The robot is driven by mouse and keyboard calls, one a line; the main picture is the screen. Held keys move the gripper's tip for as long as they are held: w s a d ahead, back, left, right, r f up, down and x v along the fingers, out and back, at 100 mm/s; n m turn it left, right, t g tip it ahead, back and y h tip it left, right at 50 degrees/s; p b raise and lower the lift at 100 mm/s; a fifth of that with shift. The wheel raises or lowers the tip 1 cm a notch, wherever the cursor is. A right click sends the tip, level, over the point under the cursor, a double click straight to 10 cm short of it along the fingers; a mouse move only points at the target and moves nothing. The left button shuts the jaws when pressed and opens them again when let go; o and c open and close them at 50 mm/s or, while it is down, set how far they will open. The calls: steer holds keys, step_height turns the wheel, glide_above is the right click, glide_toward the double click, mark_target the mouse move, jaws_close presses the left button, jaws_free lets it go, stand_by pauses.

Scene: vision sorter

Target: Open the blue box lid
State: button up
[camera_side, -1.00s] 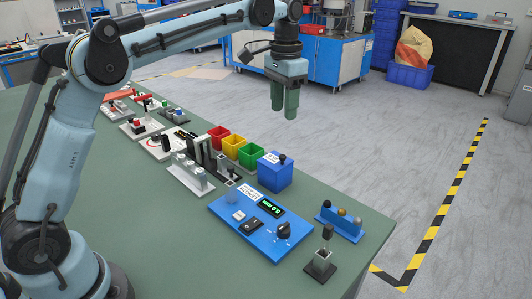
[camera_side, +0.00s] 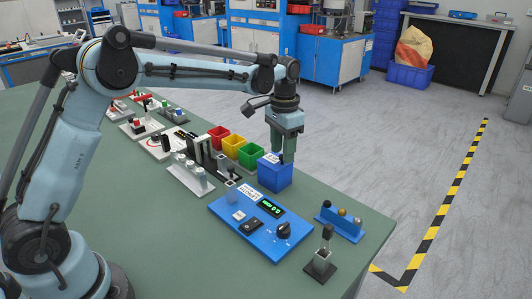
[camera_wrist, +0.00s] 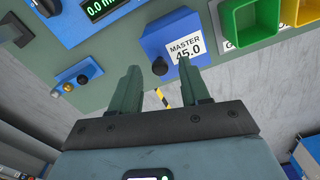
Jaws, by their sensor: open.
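The blue box (camera_side: 275,176) stands on the green table in the side view, next to the green bin, with its lid shut. In the wrist view the blue box (camera_wrist: 170,40) has a white label reading "MASTER 45.0" and a dark round knob (camera_wrist: 160,66) on its lid. My gripper (camera_side: 282,160) is right above the box in the side view and covers the knob there. In the wrist view my gripper (camera_wrist: 160,75) has its two green fingers apart, with the knob showing between and beyond their tips. I cannot tell whether a finger touches the knob.
A blue panel with a green display (camera_side: 262,228) lies in front of the box. Green (camera_side: 251,156), yellow (camera_side: 232,145) and red (camera_side: 217,135) bins stand to the left. A blue holder with several balls (camera_side: 340,222) is at the right, near the table edge.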

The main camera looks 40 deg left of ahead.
steer(key=shift+f, duration=0.25)
jaws_close()
steer(key=d, duration=0.6)
steer(key=shift+d, duration=0.3)
jaws_free()
